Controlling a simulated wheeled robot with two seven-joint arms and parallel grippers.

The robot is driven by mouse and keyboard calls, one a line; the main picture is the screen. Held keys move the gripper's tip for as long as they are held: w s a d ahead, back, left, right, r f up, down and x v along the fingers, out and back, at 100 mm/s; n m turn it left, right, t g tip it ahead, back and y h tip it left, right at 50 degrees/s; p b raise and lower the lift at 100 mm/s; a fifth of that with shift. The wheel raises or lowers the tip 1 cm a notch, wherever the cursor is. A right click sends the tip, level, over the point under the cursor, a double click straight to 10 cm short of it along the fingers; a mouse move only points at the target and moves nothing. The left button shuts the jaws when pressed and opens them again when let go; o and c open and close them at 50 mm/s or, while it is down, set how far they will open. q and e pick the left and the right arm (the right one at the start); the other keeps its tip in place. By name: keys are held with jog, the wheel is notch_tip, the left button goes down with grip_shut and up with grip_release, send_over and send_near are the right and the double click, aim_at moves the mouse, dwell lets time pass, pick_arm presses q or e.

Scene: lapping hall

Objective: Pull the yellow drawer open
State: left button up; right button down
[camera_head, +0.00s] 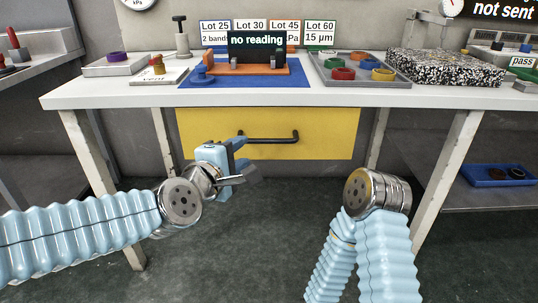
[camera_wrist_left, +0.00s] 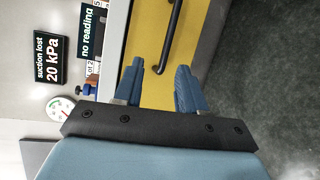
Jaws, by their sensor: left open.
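The yellow drawer (camera_head: 310,135) sits shut under the white bench top, with a dark bar handle (camera_head: 270,138) across its front. My left gripper (camera_head: 244,158) is open and empty, just in front of and below the handle's left end in the head view. In the left wrist view the two blue fingers (camera_wrist_left: 160,85) stand apart, with the yellow front (camera_wrist_left: 150,40) beyond them. The handle (camera_wrist_left: 171,38) shows ahead of the fingers, its near end in line with the gap; I see no contact. My right gripper is not in view; only my right arm shows.
The white bench top (camera_head: 430,97) holds a blue mat (camera_head: 215,98), a grey tray (camera_head: 325,76) of coloured rings and a speckled block (camera_head: 445,66). Bench legs (camera_head: 450,165) stand on both sides. The floor below the drawer is clear.

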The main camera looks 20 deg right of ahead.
aim_at(267, 142)
pick_arm(q)
jog(key=shift+m, duration=0.5)
jog(key=x, duration=0.4)
jog(key=f+x, duration=0.1)
jog(key=x, duration=0.4)
jog(key=s+d+p+x, duration=0.1)
jog(key=x, duration=0.3)
jog(key=shift+w+d+f, duration=0.1)
jog(key=shift+w+f, duration=0.05)
jog(key=shift+f, duration=0.1)
jog(key=shift+c, duration=0.4)
grip_shut()
